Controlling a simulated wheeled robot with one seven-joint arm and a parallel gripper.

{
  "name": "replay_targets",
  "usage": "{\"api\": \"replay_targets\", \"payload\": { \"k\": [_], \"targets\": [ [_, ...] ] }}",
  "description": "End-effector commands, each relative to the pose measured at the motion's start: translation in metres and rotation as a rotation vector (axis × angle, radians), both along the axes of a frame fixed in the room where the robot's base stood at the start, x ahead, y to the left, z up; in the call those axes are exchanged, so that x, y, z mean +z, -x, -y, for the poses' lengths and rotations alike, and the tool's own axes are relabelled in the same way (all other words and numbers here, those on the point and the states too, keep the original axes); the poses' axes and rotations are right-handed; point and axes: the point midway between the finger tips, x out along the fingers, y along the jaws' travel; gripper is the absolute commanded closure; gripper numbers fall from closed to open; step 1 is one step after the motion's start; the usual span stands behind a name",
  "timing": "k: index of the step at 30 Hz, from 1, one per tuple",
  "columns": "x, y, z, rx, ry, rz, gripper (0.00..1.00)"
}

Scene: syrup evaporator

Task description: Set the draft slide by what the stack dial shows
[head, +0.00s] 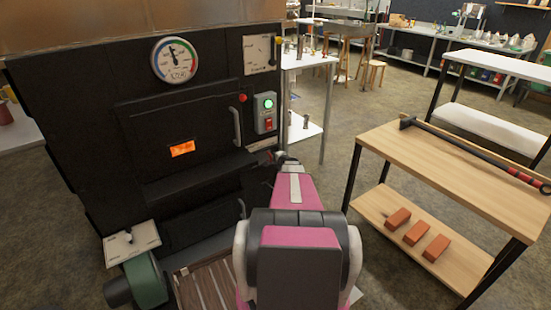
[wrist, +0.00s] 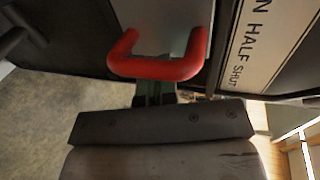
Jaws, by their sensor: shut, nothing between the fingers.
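The round stack dial (head: 175,59) is on the black front of the evaporator, upper left. Its needle points nearly straight up, slightly left; its lettering is too small to read. The draft slide's red U-shaped handle (wrist: 160,68) is on a grey plate in the wrist view. A pale label (wrist: 262,40) beside it reads "N HALF SHUT", its start cut off. My gripper (wrist: 155,93) is shut and empty, its tips just below the handle's bar; I cannot tell whether they touch. In the head view my gripper (head: 279,157) is at the evaporator's right front edge.
A switch box (head: 265,113) with a green light and a square gauge (head: 258,55) are above my gripper. A door handle (head: 236,126) is left of it. A wooden table (head: 470,165) stands right, with bricks (head: 416,232) on its lower shelf. Floor is open between.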

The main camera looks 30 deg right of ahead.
Motion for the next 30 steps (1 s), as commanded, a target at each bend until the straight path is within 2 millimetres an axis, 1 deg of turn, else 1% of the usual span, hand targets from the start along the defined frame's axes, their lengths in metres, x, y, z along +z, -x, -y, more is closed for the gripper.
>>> {"api": "replay_targets", "payload": {
  "k": [21, 30],
  "targets": [
    [0.000, 0.003, -0.028, 0.001, 0.000, 0.000, 1.00],
    [0.000, 0.001, -0.021, 0.000, 0.001, 0.000, 1.00]
  ]
}}
